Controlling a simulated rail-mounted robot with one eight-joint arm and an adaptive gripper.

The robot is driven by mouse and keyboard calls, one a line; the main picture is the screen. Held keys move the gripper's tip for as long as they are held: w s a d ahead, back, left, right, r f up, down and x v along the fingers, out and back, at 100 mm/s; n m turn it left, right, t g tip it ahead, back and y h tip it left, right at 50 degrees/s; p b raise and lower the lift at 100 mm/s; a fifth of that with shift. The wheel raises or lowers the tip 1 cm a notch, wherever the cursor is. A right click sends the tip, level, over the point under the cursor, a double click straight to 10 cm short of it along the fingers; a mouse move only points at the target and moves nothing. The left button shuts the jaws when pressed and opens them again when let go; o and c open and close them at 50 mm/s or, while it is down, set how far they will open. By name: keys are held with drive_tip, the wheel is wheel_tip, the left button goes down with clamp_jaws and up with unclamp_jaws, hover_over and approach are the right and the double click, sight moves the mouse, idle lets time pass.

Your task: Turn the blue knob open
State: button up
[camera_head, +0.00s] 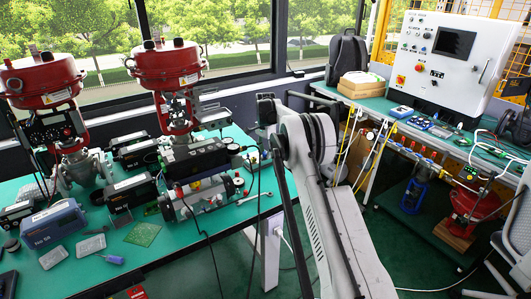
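My grey and white arm rises from the lower right to a large joint in the middle of the camera_head view. The dark end of my arm, seemingly my gripper (266,108), shows left of that joint, above the gap between the two benches. It is small and partly hidden, so its fingers cannot be made out. No blue knob can be picked out for certain. A row of small coloured fittings (410,147) runs along the front edge of the right bench, too small to tell apart. My gripper appears apart from them.
The left green bench (150,262) holds two red-topped valves (166,62) (42,80), a blue meter (53,225) and tools. The right bench carries a white control cabinet (446,60), a wooden box (361,86) and a black backpack (347,58). Hoses hang below its front edge.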

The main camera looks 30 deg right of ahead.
clamp_jaws()
drive_tip(key=shift+n, duration=0.4)
drive_tip(key=n+b, duration=0.2)
drive_tip(key=shift+n, duration=0.4)
drive_tip(key=n+b, duration=0.1)
drive_tip(key=n, duration=0.3)
drive_tip(key=shift+n, duration=0.3)
drive_tip(key=n+b, duration=0.1)
drive_tip(key=n, duration=0.4)
drive_tip(key=shift+n+b, duration=0.4)
drive_tip(key=shift+n, duration=2)
